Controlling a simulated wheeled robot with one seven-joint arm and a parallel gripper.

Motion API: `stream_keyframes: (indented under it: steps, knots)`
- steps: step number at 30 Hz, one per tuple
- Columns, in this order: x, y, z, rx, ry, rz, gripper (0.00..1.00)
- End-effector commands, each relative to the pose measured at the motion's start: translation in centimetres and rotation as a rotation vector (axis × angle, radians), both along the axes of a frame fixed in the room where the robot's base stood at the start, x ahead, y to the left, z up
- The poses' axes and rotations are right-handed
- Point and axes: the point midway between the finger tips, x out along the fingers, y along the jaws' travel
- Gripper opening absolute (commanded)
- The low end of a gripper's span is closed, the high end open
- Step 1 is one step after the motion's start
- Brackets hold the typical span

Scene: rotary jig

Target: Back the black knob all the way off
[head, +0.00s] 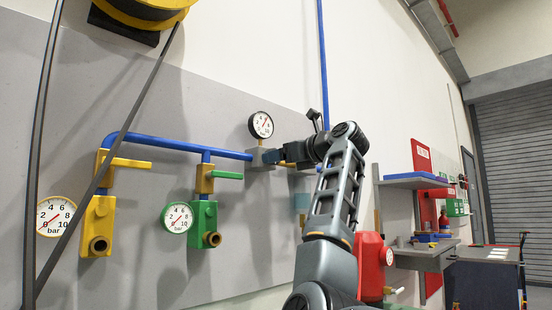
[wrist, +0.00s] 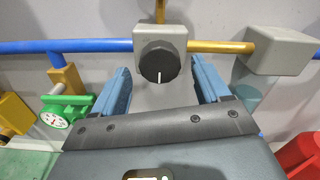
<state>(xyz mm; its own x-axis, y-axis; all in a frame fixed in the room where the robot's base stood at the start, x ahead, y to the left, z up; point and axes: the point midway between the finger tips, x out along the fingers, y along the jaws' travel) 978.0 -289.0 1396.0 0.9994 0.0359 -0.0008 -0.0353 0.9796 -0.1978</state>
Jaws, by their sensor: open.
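The black knob (wrist: 159,62) is a round dial with a white mark pointing down in the wrist view. It sits on the front of a grey valve block (wrist: 184,40) in the pipe line. My gripper (wrist: 160,88) is open, with one blue finger to the left and one to the right of the knob, a little below it in the picture. I see no contact between fingers and knob. In the head view my gripper (head: 273,156) is at the grey block (head: 258,164) under a gauge, and the knob is hidden.
A blue pipe (head: 180,145) runs left from the block, with a yellow valve (head: 98,225) and a green valve (head: 203,222). A gauge (head: 261,125) stands above the block. A second grey block (wrist: 278,50) is to the right. Red equipment (head: 371,265) stands near my arm.

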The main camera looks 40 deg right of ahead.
Motion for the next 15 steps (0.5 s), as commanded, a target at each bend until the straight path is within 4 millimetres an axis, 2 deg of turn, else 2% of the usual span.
stream_keyframes:
  steps: [6, 15]
  knots:
    - [1.8, 0.0, 0.0, 0.0, 0.001, 0.0, 0.75]
    - [2.0, 0.0, 0.0, 0.0, -0.001, -0.001, 0.74]
